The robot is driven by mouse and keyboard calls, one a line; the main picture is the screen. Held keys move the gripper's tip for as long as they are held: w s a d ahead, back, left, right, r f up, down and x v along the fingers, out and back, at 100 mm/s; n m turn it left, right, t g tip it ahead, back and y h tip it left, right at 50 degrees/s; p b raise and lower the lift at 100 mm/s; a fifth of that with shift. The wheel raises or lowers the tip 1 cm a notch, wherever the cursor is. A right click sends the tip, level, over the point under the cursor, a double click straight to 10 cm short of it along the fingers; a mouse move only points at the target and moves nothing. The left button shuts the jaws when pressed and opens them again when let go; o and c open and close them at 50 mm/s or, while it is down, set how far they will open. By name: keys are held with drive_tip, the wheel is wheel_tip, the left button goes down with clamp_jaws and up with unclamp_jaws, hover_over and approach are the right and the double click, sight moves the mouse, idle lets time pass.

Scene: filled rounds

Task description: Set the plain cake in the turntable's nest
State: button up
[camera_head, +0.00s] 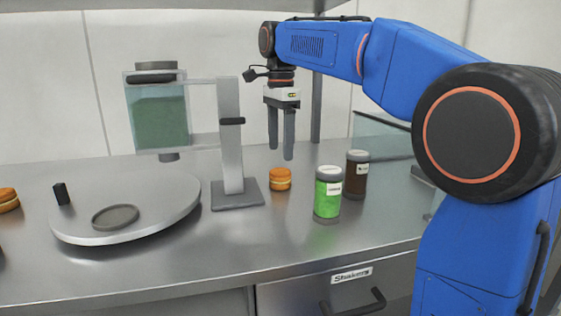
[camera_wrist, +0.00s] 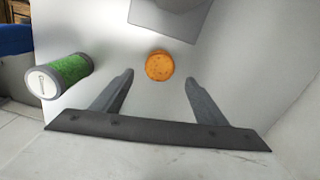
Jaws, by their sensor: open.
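A small round orange-brown cake (camera_head: 280,179) with a pale middle band sits on the steel counter, right of the dispenser stand. It also shows in the wrist view (camera_wrist: 159,65), ahead of and between the fingertips. My gripper (camera_head: 281,153) is open and empty, pointing down above the counter near the cake; the fingers also show in the wrist view (camera_wrist: 158,80). The grey turntable (camera_head: 160,200) stands on the left of the counter. Its round recessed nest (camera_head: 115,217) is at the front and looks empty. Another similar cake (camera_head: 8,200) is at the far left edge.
A dispenser with a green-filled clear tank (camera_head: 160,120) hangs over the turntable's rear from a grey stand (camera_head: 232,150). A green shaker (camera_head: 328,194) and a brown shaker (camera_head: 356,175) stand right of the cake. A black block (camera_head: 62,194) is on the turntable.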

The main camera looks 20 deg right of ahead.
drive_tip(key=shift+o, duration=0.6)
wheel_tip(320, 180, up, 3)
drive_tip(key=shift+r, duration=0.15)
wheel_tip(320, 180, up, 5)
drive_tip(key=n, duration=0.7)
hover_over(280, 170)
drive_tip(key=f, duration=1.1)
drive_tip(key=shift+s+d+f, duration=0.1)
drive_tip(key=shift+d+f, duration=0.1)
drive_tip(key=shift+f, duration=0.2)
drive_tip(key=shift+a+f, duration=0.2)
drive_tip(key=shift+f, duration=2.55)
drive_tip(key=shift+c, duration=0.4)
drive_tip(key=c, duration=0.7)
